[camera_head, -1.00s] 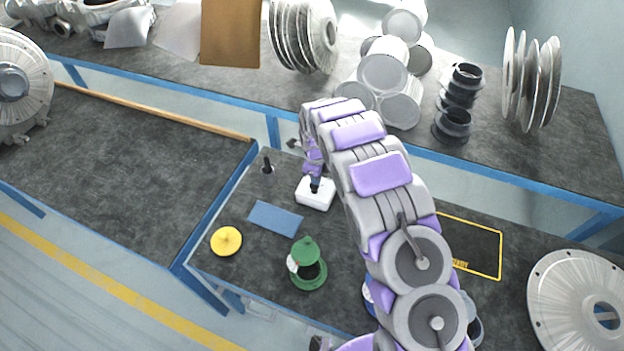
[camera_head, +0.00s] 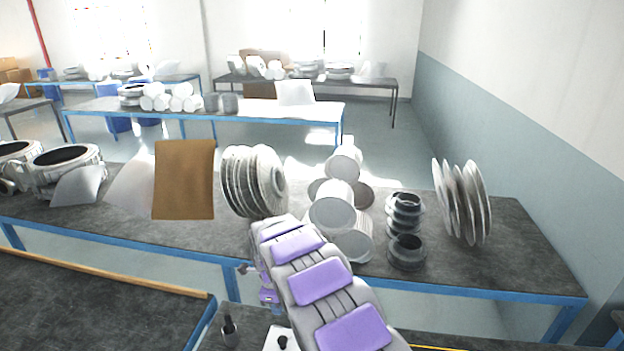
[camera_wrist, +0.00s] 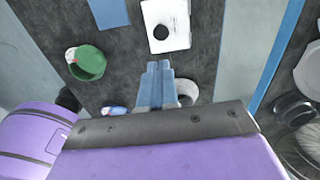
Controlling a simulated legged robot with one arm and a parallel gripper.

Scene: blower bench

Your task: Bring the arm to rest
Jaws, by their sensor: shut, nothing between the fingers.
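My gripper (camera_wrist: 159,68) shows in the wrist view as two blue fingers pressed together with nothing between them. It hangs over the dark bench top, with a white block (camera_wrist: 166,28) with a black round spot just beyond the fingertips. A green cup-shaped part (camera_wrist: 88,64) lies to the left of the fingers. A pale round part (camera_wrist: 186,90) is partly hidden behind the fingers. In the head view my grey and purple arm reaches forward over the bench, and my gripper is hidden there.
A blue pad (camera_wrist: 108,12) lies at the top of the wrist view. In the head view the back bench (camera_head: 520,262) carries white cylinders (camera_head: 331,208), stacked discs (camera_head: 254,182), dark flanged rings (camera_head: 406,250) and a brown panel (camera_head: 184,180). A dark upright peg (camera_head: 229,331) stands at the bottom.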

